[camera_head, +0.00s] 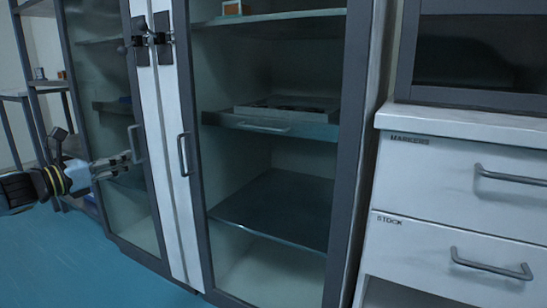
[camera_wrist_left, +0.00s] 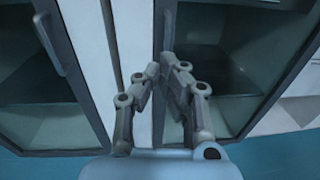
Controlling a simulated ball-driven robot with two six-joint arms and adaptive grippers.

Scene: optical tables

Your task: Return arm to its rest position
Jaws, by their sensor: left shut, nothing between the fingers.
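My left gripper (camera_head: 124,160) comes in from the left in the head view, in front of the glass cabinet's left door, with its fingertips near that door's handle (camera_head: 135,144). I cannot tell from this view whether it touches the handle. In the left wrist view the left gripper (camera_wrist_left: 160,66) is shut with nothing between its fingers. Behind its fingers there are the white centre strip and the dark door frame. My right gripper is not in view.
The glass cabinet's right door handle (camera_head: 184,154) is beside the centre strip. A drawer unit (camera_head: 460,185) marked MARKERS and STOCK stands to the right. A shelf rack (camera_head: 35,85) stands at the far left. Blue floor (camera_head: 60,265) is clear at the lower left.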

